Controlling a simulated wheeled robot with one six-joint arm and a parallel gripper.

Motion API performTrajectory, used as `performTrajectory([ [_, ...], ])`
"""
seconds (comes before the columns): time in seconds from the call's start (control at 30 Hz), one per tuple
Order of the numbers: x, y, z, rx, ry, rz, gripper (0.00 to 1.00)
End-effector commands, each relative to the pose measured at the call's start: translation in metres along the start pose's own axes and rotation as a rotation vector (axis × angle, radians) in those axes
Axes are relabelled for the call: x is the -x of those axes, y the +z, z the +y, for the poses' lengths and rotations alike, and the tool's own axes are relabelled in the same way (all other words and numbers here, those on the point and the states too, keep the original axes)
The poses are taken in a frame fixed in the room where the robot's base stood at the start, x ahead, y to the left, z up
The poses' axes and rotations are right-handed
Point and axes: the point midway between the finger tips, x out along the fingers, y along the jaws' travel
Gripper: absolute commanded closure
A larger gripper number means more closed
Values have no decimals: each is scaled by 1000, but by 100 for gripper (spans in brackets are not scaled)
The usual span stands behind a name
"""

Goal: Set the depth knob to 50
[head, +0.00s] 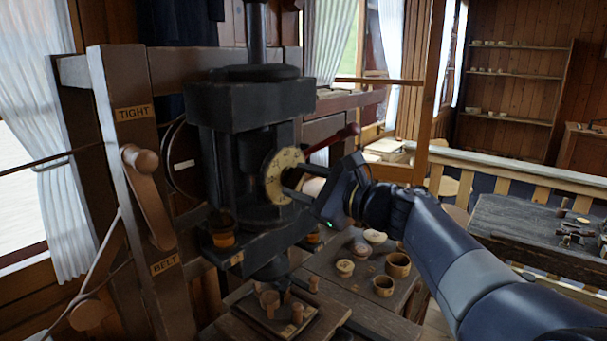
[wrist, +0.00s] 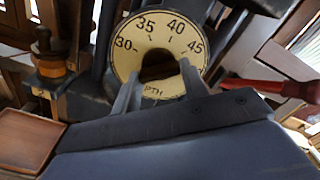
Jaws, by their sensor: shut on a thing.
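The depth dial (head: 277,182) is a cream round plate on the front of the black machine head (head: 250,100). In the wrist view the dial (wrist: 137,58) shows 30, 35, 40 and 45 along its upper arc, and part of the word "DEPTH" low on its face. The dark knob (wrist: 160,68) sits at its centre. My gripper (head: 291,184) is shut on this knob, with one finger on either side; in the wrist view its fingers (wrist: 158,84) cover part of the dial's lower face. I cannot make out a pointer, so the setting is unclear.
A red-handled lever (head: 345,135) sticks out just right of the dial, close to my gripper. A wooden lever (head: 150,195) between "TIGHT" and "BELT" labels stands left. Below are an orange-banded pot (head: 222,240) and a bench with several small turned pieces (head: 383,286).

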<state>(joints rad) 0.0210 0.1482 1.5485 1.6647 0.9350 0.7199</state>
Motion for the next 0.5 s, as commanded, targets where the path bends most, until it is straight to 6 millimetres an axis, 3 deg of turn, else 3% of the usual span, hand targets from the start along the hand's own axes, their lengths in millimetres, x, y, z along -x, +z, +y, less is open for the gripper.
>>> performTrajectory([
  [0.5,0,1,2,-404,3,3,81],
])
